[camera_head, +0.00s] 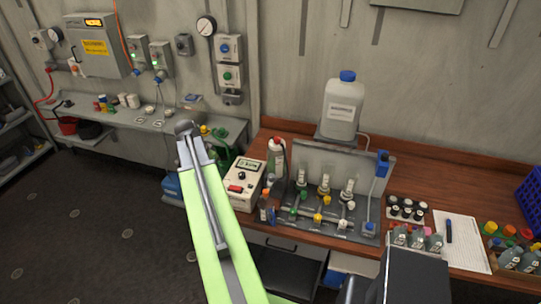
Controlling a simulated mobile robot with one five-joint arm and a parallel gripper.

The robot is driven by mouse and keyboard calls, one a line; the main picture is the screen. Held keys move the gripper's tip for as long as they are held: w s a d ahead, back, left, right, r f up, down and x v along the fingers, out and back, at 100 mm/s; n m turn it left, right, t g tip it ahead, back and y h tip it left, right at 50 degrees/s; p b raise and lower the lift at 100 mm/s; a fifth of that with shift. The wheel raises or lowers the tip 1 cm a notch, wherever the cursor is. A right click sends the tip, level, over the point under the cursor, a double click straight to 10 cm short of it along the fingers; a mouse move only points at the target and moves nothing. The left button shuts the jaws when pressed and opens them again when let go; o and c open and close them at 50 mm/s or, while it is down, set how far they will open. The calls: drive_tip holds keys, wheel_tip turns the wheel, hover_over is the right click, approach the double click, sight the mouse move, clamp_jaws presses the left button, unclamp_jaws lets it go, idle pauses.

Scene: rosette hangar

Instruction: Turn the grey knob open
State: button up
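A small valve bench stands on the wooden counter, with a grey back panel (320,158) and several glass columns. A low pipe runs along its front with a green knob (293,211), a yellow knob (317,218) and a pale grey or white knob (342,224). Whether this pale knob is the grey one, and how far it is turned, I cannot tell. My light green arm (218,235) reaches up from the bottom middle, left of the bench. Its far grey, rounded end (184,129) is apart from the knobs. I cannot make out any fingers there.
A white meter box (244,178) stands left of the bench, and a white jug (341,110) behind it. Dark vials (407,208), bottles (418,240) and a paper sheet (459,243) lie to the right. A dark block fills the bottom right. Floor is clear at left.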

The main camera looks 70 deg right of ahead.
drive_tip(key=s+d+r+m+g+p, duration=0.1)
drive_tip(key=s+d+r+m+p, duration=0.35)
drive_tip(key=s+d, duration=0.7)
drive_tip(key=m+b, duration=0.1)
drive_tip(key=b, duration=1.6)
approach(272, 176)
drive_tip(key=x, duration=0.7)
drive_tip(key=shift+w+f, duration=0.15)
drive_tip(key=shift+f, duration=0.3)
drive_tip(key=shift+s+d+f+b, duration=0.2)
drive_tip(key=shift+f+b, duration=0.2)
drive_tip(key=shift+b, duration=0.2)
drive_tip(key=shift+r, duration=0.1)
